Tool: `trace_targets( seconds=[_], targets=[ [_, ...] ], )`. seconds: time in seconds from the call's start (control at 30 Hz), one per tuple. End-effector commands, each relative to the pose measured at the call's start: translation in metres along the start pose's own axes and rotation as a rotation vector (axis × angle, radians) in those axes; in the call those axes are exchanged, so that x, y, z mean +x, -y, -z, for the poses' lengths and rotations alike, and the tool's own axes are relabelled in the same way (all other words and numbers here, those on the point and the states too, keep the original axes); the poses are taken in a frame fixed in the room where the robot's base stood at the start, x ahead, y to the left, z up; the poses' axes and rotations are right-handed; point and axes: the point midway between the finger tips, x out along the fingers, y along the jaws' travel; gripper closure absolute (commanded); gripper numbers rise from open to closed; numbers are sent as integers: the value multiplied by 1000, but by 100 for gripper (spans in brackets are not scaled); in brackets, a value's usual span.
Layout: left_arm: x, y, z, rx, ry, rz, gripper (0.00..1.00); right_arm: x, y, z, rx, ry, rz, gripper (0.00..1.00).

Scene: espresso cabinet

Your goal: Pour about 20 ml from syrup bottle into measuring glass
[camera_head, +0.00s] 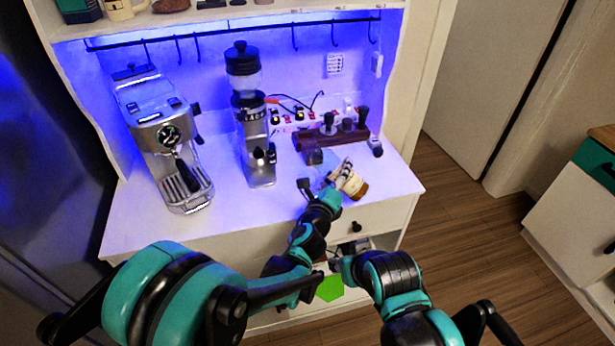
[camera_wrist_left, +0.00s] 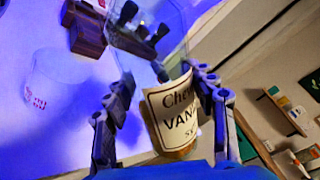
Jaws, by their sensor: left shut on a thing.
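The syrup bottle (camera_head: 354,184) is tilted over the counter's right front part in the head view. It is amber with a cream label. In the left wrist view the bottle (camera_wrist_left: 175,118) sits between the fingers, with "VAN" readable on the label. My left gripper (camera_head: 340,180) is shut on it. A clear glass with red markings, apparently the measuring glass (camera_wrist_left: 45,82), stands upright on the counter in the left wrist view, apart from the bottle. In the head view I cannot make the glass out clearly. My right gripper (camera_head: 350,250) is low before the cabinet front, its fingers unclear.
An espresso machine (camera_head: 165,135) and a grinder (camera_head: 250,120) stand on the white counter (camera_head: 130,215) to the left. A dark wooden stand (camera_head: 335,135) with tampers is behind the bottle. The counter's front middle is free. Hooks hang from a rail above.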

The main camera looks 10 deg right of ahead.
Motion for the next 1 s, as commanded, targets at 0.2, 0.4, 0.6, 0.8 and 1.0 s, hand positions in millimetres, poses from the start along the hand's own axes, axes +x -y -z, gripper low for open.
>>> trace_targets(
  seconds=[0.2, 0.4, 0.6, 0.8, 1.0],
  targets=[
    [0, 0, 1, -11, -1, 1, 84, 0, 0, 0, 0, 0, 0, 61],
    [0, 0, 2, -24, -2, 1, 84, 0, 0, 0, 0, 0, 0, 61],
    [0, 0, 2, -36, -3, 1, 84, 0, 0, 0, 0, 0, 0, 61],
    [0, -1, 3, -48, -4, 1, 84, 0, 0, 0, 0, 0, 0, 61],
    [0, -1, 4, -59, -4, 1, 84, 0, 0, 0, 0, 0, 0, 61]
  ],
)
